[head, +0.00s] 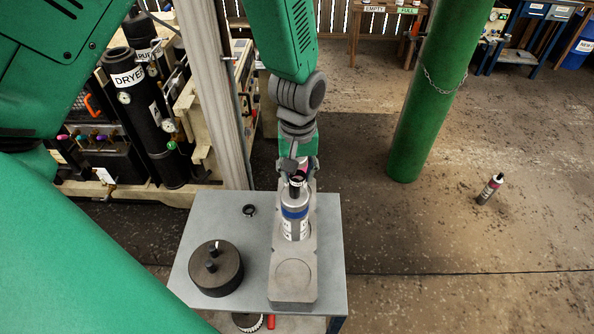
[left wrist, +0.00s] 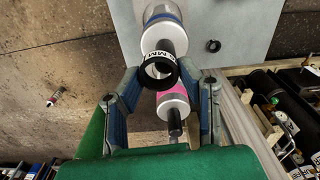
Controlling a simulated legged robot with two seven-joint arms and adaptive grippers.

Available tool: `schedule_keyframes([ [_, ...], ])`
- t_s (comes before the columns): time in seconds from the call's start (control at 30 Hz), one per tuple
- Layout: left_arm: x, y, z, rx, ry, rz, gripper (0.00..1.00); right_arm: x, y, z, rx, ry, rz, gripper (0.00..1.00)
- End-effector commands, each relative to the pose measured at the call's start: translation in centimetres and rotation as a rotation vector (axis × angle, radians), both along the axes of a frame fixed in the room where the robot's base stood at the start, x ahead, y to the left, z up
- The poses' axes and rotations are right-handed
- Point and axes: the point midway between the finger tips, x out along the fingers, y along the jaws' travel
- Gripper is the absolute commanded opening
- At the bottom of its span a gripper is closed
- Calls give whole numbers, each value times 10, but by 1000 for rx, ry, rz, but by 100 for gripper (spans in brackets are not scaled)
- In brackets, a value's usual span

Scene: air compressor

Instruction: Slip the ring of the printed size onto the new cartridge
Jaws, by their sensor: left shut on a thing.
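My left gripper (head: 297,172) hangs over the grey holder block (head: 293,285). A pink-banded cartridge (left wrist: 172,105) is behind, partly hidden by my gripper. A second black ring (head: 249,210) lies on the table. My right gripper is out of view.
A round black cap (head: 215,268) sits on the grey table (head: 190,255), left of the block. The block has an empty round recess at its near end. A dryer unit (head: 140,95) stands left, a green post (head: 428,100) right.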

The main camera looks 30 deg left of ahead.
Motion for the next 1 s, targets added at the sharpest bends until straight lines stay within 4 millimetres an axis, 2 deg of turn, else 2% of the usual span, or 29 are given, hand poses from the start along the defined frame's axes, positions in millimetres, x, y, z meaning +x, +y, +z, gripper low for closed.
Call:
schedule_keyframes([
  [0.63, 0, 3, -9, -3, 0, 0, 17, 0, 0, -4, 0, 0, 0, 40],
  [1.0, 0, 2, -1, -2, 0, 0, 17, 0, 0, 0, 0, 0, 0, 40],
])
